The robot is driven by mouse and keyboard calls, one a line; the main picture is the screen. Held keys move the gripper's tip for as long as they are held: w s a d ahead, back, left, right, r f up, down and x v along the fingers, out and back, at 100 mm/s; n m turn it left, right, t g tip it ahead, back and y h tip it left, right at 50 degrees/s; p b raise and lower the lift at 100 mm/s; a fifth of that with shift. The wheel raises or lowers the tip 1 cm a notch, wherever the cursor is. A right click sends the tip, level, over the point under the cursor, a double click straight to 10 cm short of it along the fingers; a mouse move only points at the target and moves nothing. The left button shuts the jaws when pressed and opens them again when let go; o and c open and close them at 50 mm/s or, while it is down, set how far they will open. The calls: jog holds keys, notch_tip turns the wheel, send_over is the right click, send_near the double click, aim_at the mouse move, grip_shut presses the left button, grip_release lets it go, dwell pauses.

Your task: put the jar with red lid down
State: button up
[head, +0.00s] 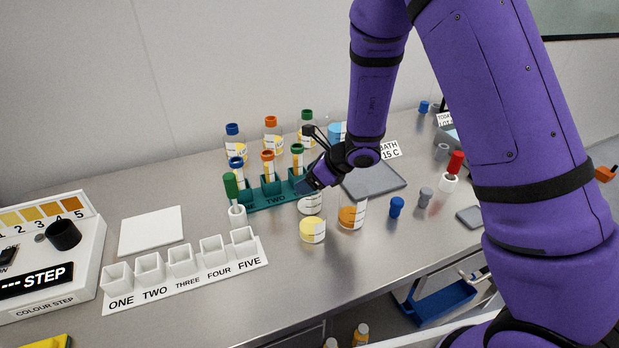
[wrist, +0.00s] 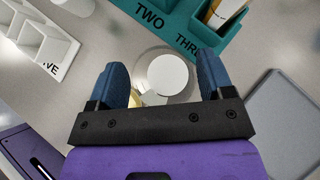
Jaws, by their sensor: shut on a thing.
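My gripper (head: 308,188) reaches down just in front of the green rack. Its two blue fingers (wrist: 163,85) are spread around a clear round jar (wrist: 152,100), whose pale round middle (wrist: 168,73) shows between them. In the head view the same jar (head: 311,204) is under the fingers, partly hidden by them. I see no red lid on it. Whether its base touches the table cannot be told.
A yellow jar (head: 313,231) and an orange jar (head: 352,216) stand close in front and to the right. The green rack (head: 262,200) with capped tubes is behind; the grey bath plate (head: 374,182) is right. White numbered cups (head: 182,260) stand left.

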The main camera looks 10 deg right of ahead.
jog(key=shift+f, duration=0.1)
jog(key=o, duration=1.3)
jog(key=shift+d+r, duration=0.1)
jog(key=shift+r, duration=0.15)
jog(key=v, duration=1.1)
jog(key=shift+s+d+r, duration=0.2)
jog(key=shift+s, duration=0.05)
jog(key=s+r+n+g, duration=0.2)
jog(key=s+r+n, duration=0.95)
jog(key=r, duration=0.25)
jog(key=s+d+r+n+h, duration=0.2)
jog(key=s+d+r+n, duration=0.1)
jog(key=s+n, duration=0.1)
jog(key=s+d+r+n+t+h, duration=0.1)
jog(key=s+d+r+n+h, duration=0.1)
jog(key=s+d+n+h, duration=0.1)
jog(key=s+d+r+n+t+h, duration=0.1)
jog(key=s+d+r+n+h, duration=0.1)
jog(key=s+n, duration=0.4)
jog(key=shift+s+d+r, duration=0.4)
jog(key=shift+d, duration=0.3)
jog(key=shift+s+d+r, duration=0.4)
jog(key=shift+s+d, duration=0.05)
jog(key=shift+d, duration=0.25)
